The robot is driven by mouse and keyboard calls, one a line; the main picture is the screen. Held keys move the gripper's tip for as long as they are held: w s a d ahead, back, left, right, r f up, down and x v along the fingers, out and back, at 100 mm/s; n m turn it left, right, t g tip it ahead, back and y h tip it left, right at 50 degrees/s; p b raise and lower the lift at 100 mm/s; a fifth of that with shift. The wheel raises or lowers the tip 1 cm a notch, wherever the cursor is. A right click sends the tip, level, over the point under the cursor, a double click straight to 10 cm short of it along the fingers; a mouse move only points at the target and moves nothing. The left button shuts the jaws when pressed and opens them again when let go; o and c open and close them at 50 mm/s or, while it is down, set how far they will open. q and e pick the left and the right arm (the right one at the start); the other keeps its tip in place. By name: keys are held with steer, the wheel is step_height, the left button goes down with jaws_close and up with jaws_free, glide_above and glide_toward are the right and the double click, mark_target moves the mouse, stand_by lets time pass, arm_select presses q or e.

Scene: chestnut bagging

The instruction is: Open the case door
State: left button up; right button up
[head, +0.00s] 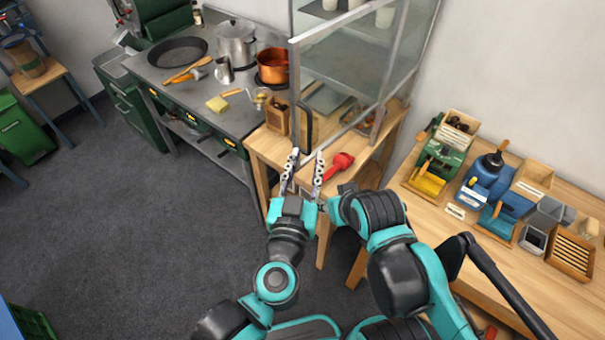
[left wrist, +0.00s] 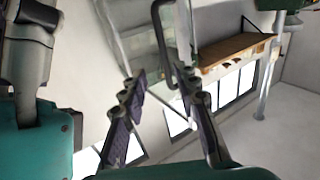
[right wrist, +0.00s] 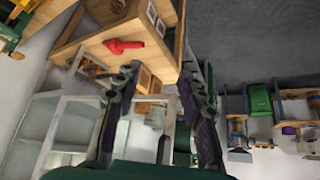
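The glass case (head: 345,60) with a pale metal frame stands on a wooden table. Its door bears a dark upright handle (head: 305,125). In the head view my left gripper (head: 304,158) is open just below the handle. In the left wrist view the handle (left wrist: 165,50) rises ahead of and between the spread fingers of the left gripper (left wrist: 158,85). I cannot tell whether they touch it. My right gripper (right wrist: 160,80) is open and empty in the right wrist view; its fingers are not clearly seen in the head view. The door looks closed.
A red tool (head: 338,166) lies on the wooden table (head: 262,150) close to the left gripper. A steel counter (head: 210,95) with pots stands to the left. Another table (head: 520,265) with bins stands to the right.

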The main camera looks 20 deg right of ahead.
arm_select(q)
steer(key=shift+v, duration=1.95)
